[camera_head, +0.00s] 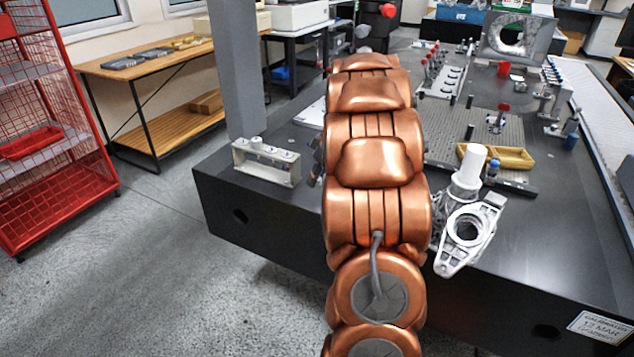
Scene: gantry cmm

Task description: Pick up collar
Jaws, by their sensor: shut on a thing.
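I cannot make out a collar for certain. A pale metal bracket with a large round ring (468,228) lies near the front edge of the dark table, just right of my copper arm. A white cylinder (468,170) stands upright close behind it. My arm runs up the middle of the picture and covers part of the table. My gripper does not show; the far end of the arm and whatever is there are hidden behind its own links. Small dark and grey bits show at the arm's left side, too unclear to name.
The dark table (270,216) holds a white block with several round tops (266,162), a yellow tray (508,157), and several upright fixtures at the back. A grey column (236,70) rises left of the arm. A red wire rack (45,130) stands left, with open floor between.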

